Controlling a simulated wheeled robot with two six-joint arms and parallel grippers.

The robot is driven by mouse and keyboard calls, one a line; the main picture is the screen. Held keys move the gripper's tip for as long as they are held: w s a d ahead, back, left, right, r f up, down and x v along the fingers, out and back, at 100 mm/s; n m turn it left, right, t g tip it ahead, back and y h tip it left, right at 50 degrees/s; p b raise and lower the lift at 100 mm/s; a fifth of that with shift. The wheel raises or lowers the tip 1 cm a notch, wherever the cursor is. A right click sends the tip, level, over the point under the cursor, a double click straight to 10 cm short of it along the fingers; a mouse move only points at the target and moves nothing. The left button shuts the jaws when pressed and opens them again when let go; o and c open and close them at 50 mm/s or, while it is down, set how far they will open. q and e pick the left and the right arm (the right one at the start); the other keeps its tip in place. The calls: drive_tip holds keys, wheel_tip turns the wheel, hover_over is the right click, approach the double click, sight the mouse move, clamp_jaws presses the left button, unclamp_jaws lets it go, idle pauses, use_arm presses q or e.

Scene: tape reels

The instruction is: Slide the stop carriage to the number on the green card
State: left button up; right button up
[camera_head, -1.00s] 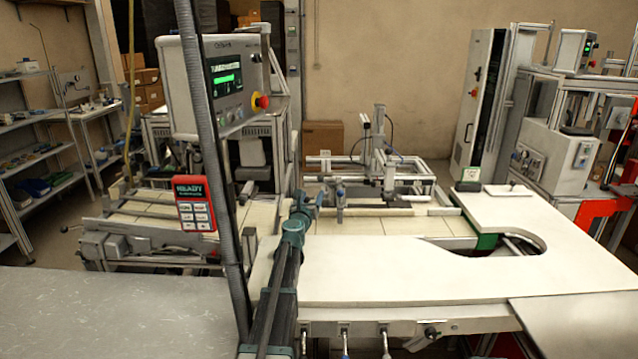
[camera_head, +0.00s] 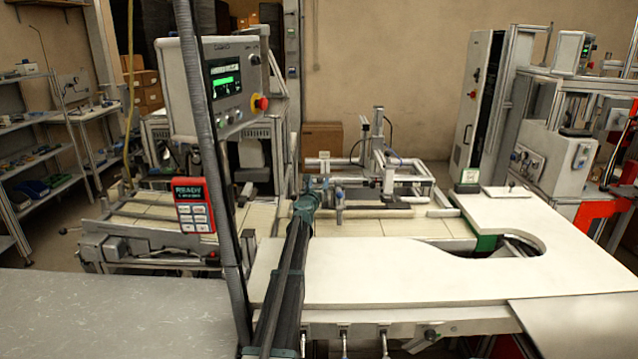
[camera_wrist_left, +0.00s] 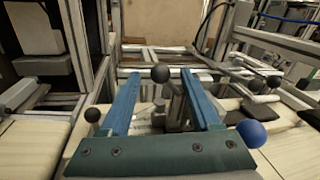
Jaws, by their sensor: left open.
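My left gripper (camera_head: 311,186) is over the pale bench beside the rail fixture, pointing away from the head camera. In the left wrist view its two blue fingers (camera_wrist_left: 160,78) are apart. A dark ball knob (camera_wrist_left: 160,74) on a post shows between the fingertips; contact cannot be told. The knob seems to belong to the stop carriage (camera_head: 340,196), a small upright metal piece on the rail, just right of the gripper. My right gripper is not in view.
A metal rail (camera_head: 400,212) runs across the tiled bench. A white worktop (camera_head: 400,265) with a rounded cutout lies in front. A red handset reading READY (camera_head: 193,203) and a control box (camera_head: 222,85) stand left. A blue ball (camera_wrist_left: 251,133) shows right in the wrist view.

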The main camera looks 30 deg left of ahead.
use_arm(q)
drive_tip(key=shift+x, duration=0.8)
clamp_jaws()
idle(0.8)
